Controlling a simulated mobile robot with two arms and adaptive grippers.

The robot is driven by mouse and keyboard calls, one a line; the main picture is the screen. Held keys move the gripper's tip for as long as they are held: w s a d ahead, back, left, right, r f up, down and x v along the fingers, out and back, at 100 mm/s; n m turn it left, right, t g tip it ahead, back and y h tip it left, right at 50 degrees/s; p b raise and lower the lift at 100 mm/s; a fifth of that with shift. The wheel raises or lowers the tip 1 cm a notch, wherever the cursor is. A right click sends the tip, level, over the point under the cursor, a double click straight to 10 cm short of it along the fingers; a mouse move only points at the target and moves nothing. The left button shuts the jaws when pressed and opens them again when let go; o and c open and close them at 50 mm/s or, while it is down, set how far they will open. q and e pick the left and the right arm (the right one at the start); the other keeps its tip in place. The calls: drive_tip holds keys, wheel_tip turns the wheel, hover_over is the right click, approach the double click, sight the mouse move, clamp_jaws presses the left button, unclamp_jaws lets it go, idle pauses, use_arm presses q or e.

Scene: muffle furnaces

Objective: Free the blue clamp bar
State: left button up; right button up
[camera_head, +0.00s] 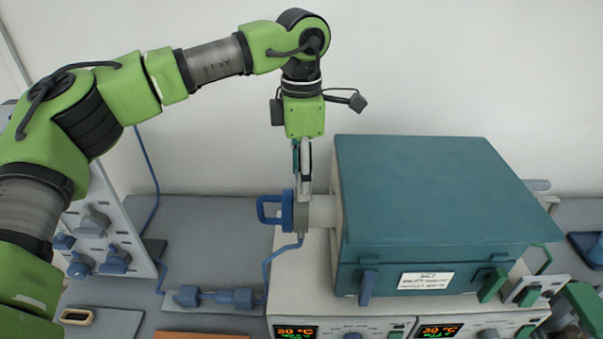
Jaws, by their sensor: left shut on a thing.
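A teal-topped muffle furnace (430,190) stands on a white base. A pale tube (322,211) sticks out of its left side and ends in a grey and blue fitting. A blue bar-shaped handle (268,209) projects left from this fitting; I take it for the blue clamp bar. My left gripper (302,198) points straight down and is shut at the fitting, just right of the handle. The fingers hide part of the fitting, so the exact grip is hard to see. My right gripper is not in view.
A blue latch (367,288) and a green latch (492,285) are on the furnace front. A blue cable runs from the fitting toward a blue connector (215,297) on the bench. A panel with blue knobs (100,235) stands left. Bare bench (215,230) lies behind.

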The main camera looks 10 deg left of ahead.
use_arm(q)
drive_tip(key=shift+m, duration=0.8)
drive_tip(key=shift+r, duration=0.1)
drive_tip(key=o, duration=1.1)
wheel_tip(320, 180, up, 12)
drive_tip(key=shift+f, duration=0.1)
